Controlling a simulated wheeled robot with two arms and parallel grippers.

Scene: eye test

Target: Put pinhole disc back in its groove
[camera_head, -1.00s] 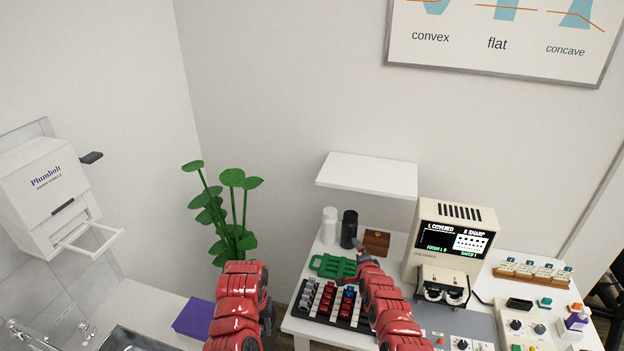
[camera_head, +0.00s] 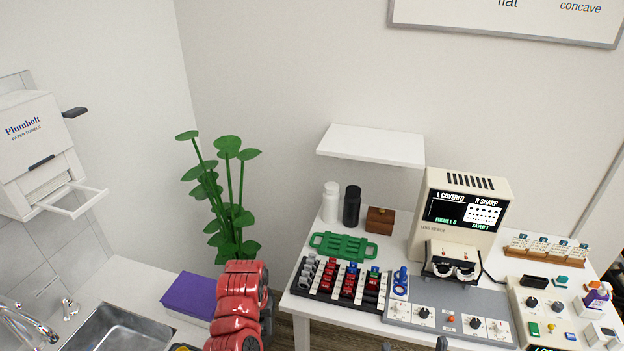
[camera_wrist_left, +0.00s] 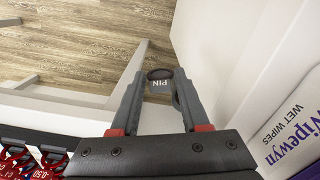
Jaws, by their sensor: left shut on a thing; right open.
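The pinhole disc (camera_wrist_left: 160,82), a dark ring with a tab marked "PIN", is between the fingertips of my left gripper (camera_wrist_left: 161,88) in the left wrist view. The gripper is shut on the tab and holds the disc above the floor, clear of the table. In the head view my left arm rises at the bottom centre; the disc cannot be made out there. The lens rack (camera_head: 323,290), black with pale strips and rows of grey, red and blue lenses, lies on the white table. I cannot tell which groove is empty. My right gripper (camera_head: 414,346) is open, its dark tips just showing at the bottom edge.
A green tray (camera_head: 343,247) lies behind the rack, a blue stand (camera_head: 400,283) to its right. A cream machine (camera_head: 459,220) stands farther back. A sink (camera_head: 110,330) and purple-topped box (camera_head: 190,295) are at left. A wet wipes pack (camera_wrist_left: 295,125) is close beside my left gripper.

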